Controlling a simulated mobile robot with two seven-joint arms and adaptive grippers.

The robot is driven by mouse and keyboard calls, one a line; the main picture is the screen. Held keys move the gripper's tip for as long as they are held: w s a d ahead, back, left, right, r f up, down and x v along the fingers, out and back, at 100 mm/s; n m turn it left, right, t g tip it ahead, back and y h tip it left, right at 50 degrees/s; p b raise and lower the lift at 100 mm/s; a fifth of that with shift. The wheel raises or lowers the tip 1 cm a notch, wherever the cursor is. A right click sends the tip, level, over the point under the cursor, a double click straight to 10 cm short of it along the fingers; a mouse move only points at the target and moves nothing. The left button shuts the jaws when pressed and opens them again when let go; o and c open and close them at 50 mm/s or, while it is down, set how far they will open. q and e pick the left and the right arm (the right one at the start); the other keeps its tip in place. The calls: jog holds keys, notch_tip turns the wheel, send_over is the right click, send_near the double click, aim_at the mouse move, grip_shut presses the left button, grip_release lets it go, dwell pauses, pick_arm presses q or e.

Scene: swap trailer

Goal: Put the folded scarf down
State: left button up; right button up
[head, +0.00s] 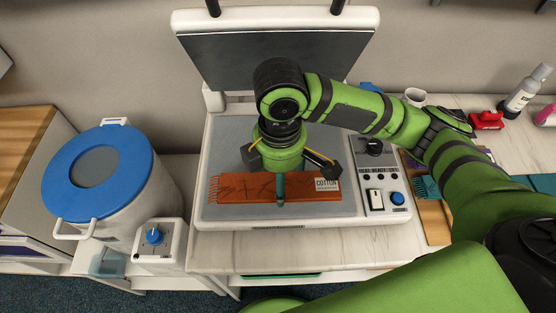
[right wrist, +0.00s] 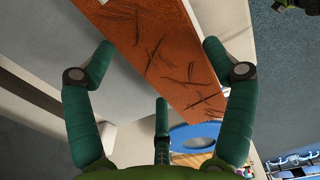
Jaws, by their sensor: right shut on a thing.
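The folded scarf (head: 240,187) is rust orange with dark streaks, a fringe at its left end and a white "COTTON" label at its right. It shows over the front part of the grey lower plate (head: 310,210) of an open press. My right gripper (head: 280,188) is above it, shut on its middle, with one teal finger down over its front edge. In the right wrist view the scarf (right wrist: 160,50) lies slanted between the teal fingers. I cannot tell whether it touches the plate. My left gripper is not in view.
The press's raised dark upper plate (head: 230,65) stands behind. Its control panel (head: 385,185) is on the right. A white drum with a blue lid (head: 130,165) and a small box with a blue knob (head: 155,240) are at the left. A bottle (head: 525,90) stands at the right.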

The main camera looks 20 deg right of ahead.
jog(key=w, duration=0.2)
jog(key=w+d+f+p, duration=0.1)
jog(key=w, duration=0.1)
jog(key=w+d+f+p, duration=0.1)
jog(key=w, duration=0.2)
jog(key=shift+f, duration=0.2)
notch_tip(320, 180, down, 4)
jog(key=shift+s+r+p, duration=0.1)
jog(key=shift+p, duration=0.4)
jog(key=shift+w+p, duration=0.2)
jog(key=shift+p, duration=0.15)
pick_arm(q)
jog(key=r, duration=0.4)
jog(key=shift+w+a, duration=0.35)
pick_arm(e)
jog(key=shift+f, duration=0.4)
jog(key=o, duration=1)
jog(key=shift+f, duration=0.1)
